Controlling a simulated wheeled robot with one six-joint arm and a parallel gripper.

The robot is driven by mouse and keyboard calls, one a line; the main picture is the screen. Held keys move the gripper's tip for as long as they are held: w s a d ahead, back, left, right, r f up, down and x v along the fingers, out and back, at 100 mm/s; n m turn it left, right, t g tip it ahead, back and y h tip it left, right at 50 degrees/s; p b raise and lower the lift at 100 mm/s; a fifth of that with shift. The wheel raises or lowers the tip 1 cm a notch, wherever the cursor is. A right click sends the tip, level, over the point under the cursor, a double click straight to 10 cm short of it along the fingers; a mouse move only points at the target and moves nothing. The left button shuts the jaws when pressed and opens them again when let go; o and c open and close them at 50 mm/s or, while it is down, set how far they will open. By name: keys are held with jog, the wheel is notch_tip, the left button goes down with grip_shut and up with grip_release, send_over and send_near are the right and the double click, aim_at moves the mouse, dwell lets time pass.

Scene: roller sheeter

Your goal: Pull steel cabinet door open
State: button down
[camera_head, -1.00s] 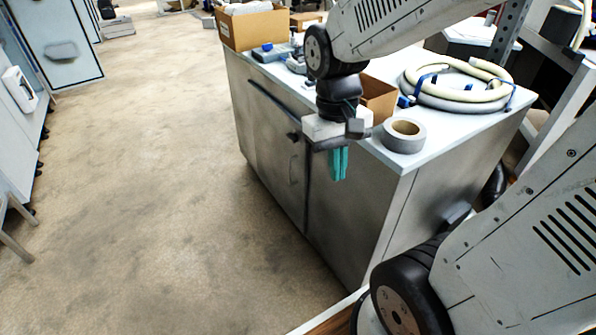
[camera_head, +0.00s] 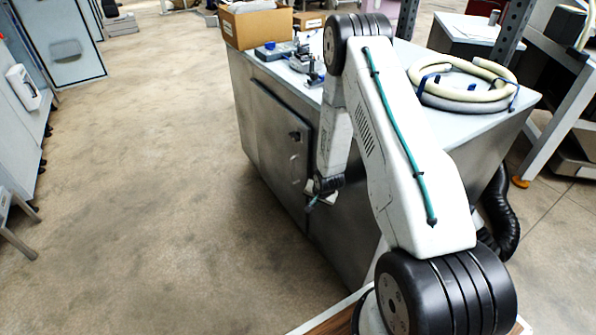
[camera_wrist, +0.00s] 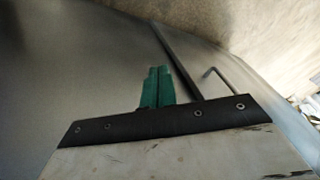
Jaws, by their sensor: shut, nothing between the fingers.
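The steel cabinet (camera_head: 345,240) stands at centre, and its door (camera_head: 268,130) looks shut in its frame. A thin bar handle (camera_head: 293,170) is on the door near its right edge, with a dark knob (camera_head: 295,135) above it. My gripper (camera_head: 310,204) is low in front of the cabinet face, right of and below the handle. In the wrist view, its green fingers (camera_wrist: 156,86) are together and empty. The handle (camera_wrist: 228,82) is to their right, beyond the dark door edge (camera_wrist: 176,60), apart from the fingers.
The cabinet top carries a coiled hose (camera_head: 465,85), a cardboard box (camera_head: 255,24) and small tools (camera_head: 305,62). The floor (camera_head: 150,190) left of the cabinet is clear. Grey cabinets (camera_head: 20,90) line the far left.

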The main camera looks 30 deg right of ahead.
notch_tip(320, 180, down, 8)
jog(key=w+d+m+t, duration=0.1)
jog(key=w+m+t, duration=0.1)
jog(key=m+t, duration=0.7)
jog(key=t, duration=0.4)
send_near(298, 170)
notch_tip(298, 170, up, 3)
jog(key=s+a, duration=0.2)
jog(key=s, duration=0.1)
jog(key=shift+h, duration=0.4)
jog(key=w, duration=0.9)
jog(key=shift+w+d+r, duration=0.1)
jog(key=shift+w+d, duration=0.25)
jog(key=shift+d, duration=0.05)
